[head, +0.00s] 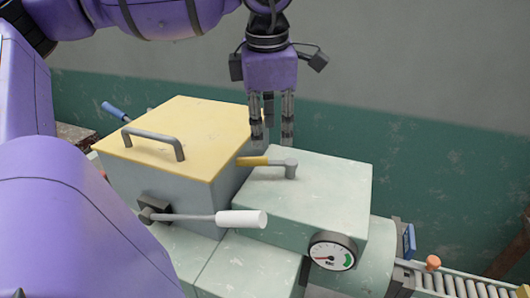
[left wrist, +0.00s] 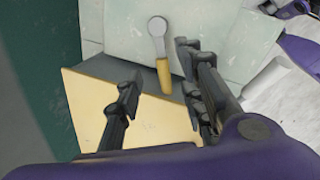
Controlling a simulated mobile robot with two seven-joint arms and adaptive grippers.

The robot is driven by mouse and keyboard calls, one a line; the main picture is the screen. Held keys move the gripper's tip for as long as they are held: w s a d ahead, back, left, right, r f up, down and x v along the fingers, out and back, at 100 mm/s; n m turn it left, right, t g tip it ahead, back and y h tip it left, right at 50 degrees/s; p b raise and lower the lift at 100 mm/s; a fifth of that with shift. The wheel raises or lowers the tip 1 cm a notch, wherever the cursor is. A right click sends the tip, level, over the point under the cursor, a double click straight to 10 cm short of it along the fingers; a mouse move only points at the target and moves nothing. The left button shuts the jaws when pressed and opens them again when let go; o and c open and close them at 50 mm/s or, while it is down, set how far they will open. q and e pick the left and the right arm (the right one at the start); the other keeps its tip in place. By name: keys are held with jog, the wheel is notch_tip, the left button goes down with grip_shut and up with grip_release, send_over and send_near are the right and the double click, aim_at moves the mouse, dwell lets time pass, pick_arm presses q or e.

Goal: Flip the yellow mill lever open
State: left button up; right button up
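The yellow mill lever (head: 254,161) lies on top of the pale green housing (head: 325,185). Its yellow grip points left toward the yellow-lidded box, and its grey arm runs to a round pivot on the right. In the left wrist view the lever (left wrist: 163,77) shows between the finger lines, pivot at the top. My left gripper (head: 275,132) points down, open and empty, at the lever; in the head view its fingers appear just behind and above it. I cannot tell whether they touch it. My right gripper is not in view.
A box with a yellow lid (head: 205,125) and grey handle stands left of the lever. A white-gripped lever (head: 240,218) sticks out in front. A gauge (head: 331,256) is on the housing's front. A blue-handled lever (head: 113,111) and a roller conveyor (head: 465,286) stand at the sides.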

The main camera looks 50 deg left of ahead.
aim_at(265, 158)
pick_arm(q)
jog(key=shift+m, duration=0.3)
jog(key=x, duration=0.5)
jog(key=s+x, duration=0.1)
jog(key=x, duration=0.1)
jog(key=shift+a+f, duration=0.45)
jog(key=shift+c, duration=0.2)
grip_shut()
